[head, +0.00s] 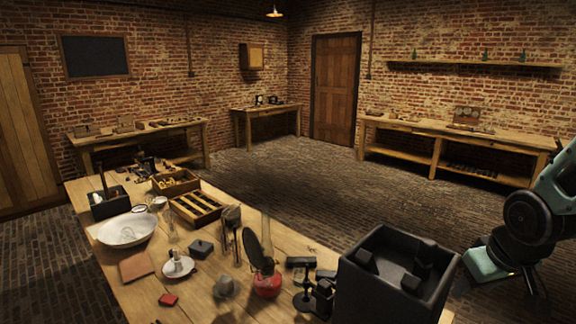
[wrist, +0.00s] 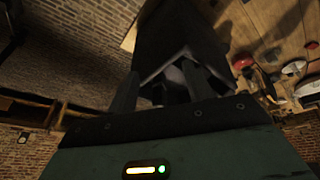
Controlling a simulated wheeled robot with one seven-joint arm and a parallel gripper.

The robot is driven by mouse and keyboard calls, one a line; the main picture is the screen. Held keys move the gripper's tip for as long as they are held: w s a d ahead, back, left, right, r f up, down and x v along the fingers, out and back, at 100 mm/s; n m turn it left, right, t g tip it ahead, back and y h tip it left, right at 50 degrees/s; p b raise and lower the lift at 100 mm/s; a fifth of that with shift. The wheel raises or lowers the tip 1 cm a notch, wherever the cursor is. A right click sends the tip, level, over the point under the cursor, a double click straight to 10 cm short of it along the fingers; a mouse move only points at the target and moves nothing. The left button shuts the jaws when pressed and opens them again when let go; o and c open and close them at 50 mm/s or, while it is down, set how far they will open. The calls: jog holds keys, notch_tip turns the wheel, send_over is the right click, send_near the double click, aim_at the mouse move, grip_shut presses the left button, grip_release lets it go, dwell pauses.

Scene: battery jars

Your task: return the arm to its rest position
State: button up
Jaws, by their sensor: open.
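My gripper (wrist: 160,70) shows in the wrist view with its two dark fingers apart and nothing held between them. Beyond the fingers is the black open-topped crate (wrist: 165,35), which has dark blocks inside. In the head view my teal and black arm (head: 545,210) is at the right edge, over the floor and to the right of the workbench (head: 215,290). The crate (head: 375,300) stands on the near right end of that bench, apart from my arm. Most of my arm lies outside the head view.
Brick floor (head: 300,185) is clear between this bench and the wall tables (head: 455,130).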

jog(key=s+a+f+n+g+b, duration=0.2)
jog(key=s+a+n+b, duration=0.1)
jog(key=s+a, duration=0.6)
jog(key=s+a+f+n+g+y+b, duration=0.1)
jog(key=s+a+b, duration=0.5)
jog(key=a, duration=0.7)
notch_tip(320, 180, down, 2)
jog(key=s+n+g, duration=0.1)
jog(key=s+n, duration=0.1)
jog(key=shift+s+f+n+b, duration=0.15)
jog(key=shift+s+n+b, duration=0.15)
jog(key=shift+s+n, duration=0.1)
jog(key=shift+d, duration=0.1)
